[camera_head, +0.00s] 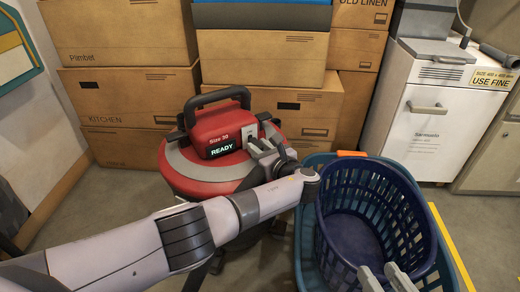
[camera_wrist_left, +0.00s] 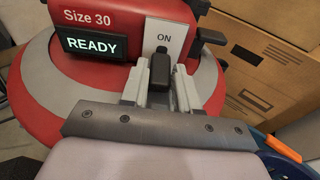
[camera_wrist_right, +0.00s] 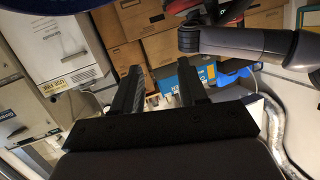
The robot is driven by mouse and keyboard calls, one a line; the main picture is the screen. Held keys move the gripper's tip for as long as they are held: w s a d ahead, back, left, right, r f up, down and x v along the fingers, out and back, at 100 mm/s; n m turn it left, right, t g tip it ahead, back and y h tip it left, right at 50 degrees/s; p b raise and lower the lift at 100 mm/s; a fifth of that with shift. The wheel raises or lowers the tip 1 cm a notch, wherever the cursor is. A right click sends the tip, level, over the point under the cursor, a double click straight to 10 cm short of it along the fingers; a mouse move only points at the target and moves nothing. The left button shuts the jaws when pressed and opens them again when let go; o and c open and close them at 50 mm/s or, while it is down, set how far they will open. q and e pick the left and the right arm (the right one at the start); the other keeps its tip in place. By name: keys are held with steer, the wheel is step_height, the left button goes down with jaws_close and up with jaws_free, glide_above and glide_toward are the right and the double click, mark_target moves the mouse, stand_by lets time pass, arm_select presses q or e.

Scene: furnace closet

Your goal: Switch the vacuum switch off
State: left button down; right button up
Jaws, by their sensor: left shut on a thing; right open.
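The red vacuum (camera_head: 205,165) with a black handle stands in front of the stacked boxes. Its display (camera_wrist_left: 90,45) reads "READY" under "Size 30". Beside it is a light switch plate (camera_wrist_left: 163,35) marked "ON", with a black switch lever (camera_wrist_left: 159,68) below the word. My left gripper (camera_head: 262,147) is at the switch; in the left wrist view its fingers (camera_wrist_left: 160,88) sit on both sides of the lever, shut on it. The lever's lower part is hidden between the fingers. My right gripper (camera_head: 388,278) is open and empty, low over the basket; it also shows in the right wrist view (camera_wrist_right: 166,85).
A dark blue laundry basket (camera_head: 365,190) sits in a teal basket (camera_head: 307,230) right of the vacuum. Cardboard boxes (camera_head: 120,95) are stacked behind it. A white appliance (camera_head: 425,120) stands at the back right. Some floor is clear left of the vacuum.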

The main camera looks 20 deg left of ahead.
arm_select(q)
steer(key=c, duration=0.9)
jaws_free()
steer(key=shift+s+d, duration=0.1)
arm_select(e)
steer(key=shift+r, duration=0.1)
arm_select(q)
steer(key=shift+s+d+r+p, duration=0.2)
steer(key=shift+s+d+p, duration=0.05)
steer(key=shift+p, duration=0.2)
steer(key=p+v, duration=0.3)
steer(key=v, duration=0.3)
steer(key=shift+f, duration=0.1)
arm_select(e)
steer(key=shift+w+a+m+g+y, duration=0.15)
steer(key=shift+a+m+g+y, duration=0.2)
steer(key=shift+a, duration=0.25)
steer(key=shift+w+a+m+g+y, duration=0.15)
steer(key=shift+a+m+g, duration=0.1)
steer(key=shift+a+g, duration=0.3)
arm_select(q)
steer(key=shift+s+d, duration=0.1)
arm_select(e)
steer(key=shift+s, duration=0.1)
